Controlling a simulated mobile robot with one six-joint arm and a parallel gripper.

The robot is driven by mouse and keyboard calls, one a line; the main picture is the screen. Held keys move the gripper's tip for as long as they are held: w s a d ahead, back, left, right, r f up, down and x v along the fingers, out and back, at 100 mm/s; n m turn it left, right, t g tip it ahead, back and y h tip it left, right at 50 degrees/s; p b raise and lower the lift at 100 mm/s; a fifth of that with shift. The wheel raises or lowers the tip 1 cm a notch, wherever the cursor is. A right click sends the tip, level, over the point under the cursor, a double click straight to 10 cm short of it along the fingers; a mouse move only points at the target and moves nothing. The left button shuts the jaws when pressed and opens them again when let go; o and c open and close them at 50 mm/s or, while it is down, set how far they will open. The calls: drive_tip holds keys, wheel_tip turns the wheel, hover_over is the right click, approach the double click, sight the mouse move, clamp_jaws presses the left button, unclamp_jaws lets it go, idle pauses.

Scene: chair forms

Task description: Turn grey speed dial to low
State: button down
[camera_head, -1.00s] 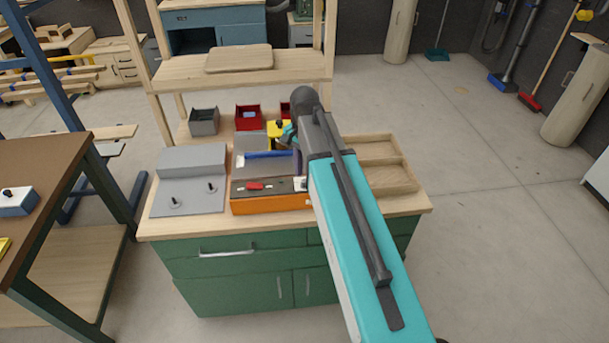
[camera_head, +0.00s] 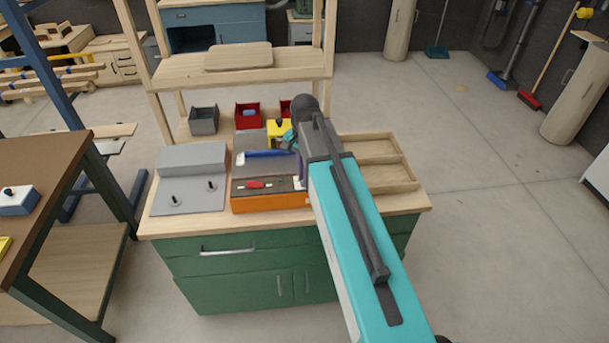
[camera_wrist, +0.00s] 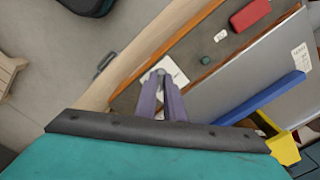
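The machine is a low orange box (camera_head: 270,203) with a dark top on the bench. Its front strip carries a red switch (camera_head: 256,184) and a small green button (camera_wrist: 206,60). In the wrist view, a small grey knob (camera_wrist: 160,72), seemingly the speed dial, shows at the edge of a white label (camera_wrist: 178,72) near the strip's end. My gripper (camera_wrist: 160,82) has its two fingers close together, with their tips at this knob. Whether they touch it cannot be made out. The dial's setting and the label's print are unreadable.
A blue bar (camera_head: 264,153) and a yellow part (camera_head: 278,129) are on the machine. A grey block on a plate (camera_head: 189,200) stands to the left, a wooden tray (camera_head: 399,184) to the right. Bins (camera_head: 204,121) stand behind, under a wooden shelf (camera_head: 180,75).

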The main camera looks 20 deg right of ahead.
drive_tip(key=shift+n, duration=0.4)
drive_tip(key=n, duration=0.9)
drive_tip(key=shift+n, duration=0.3)
drive_tip(key=n, duration=0.9)
drive_tip(key=shift+n, duration=0.3)
drive_tip(key=c, duration=1.9)
unclamp_jaws()
drive_tip(key=shift+o, duration=0.2)
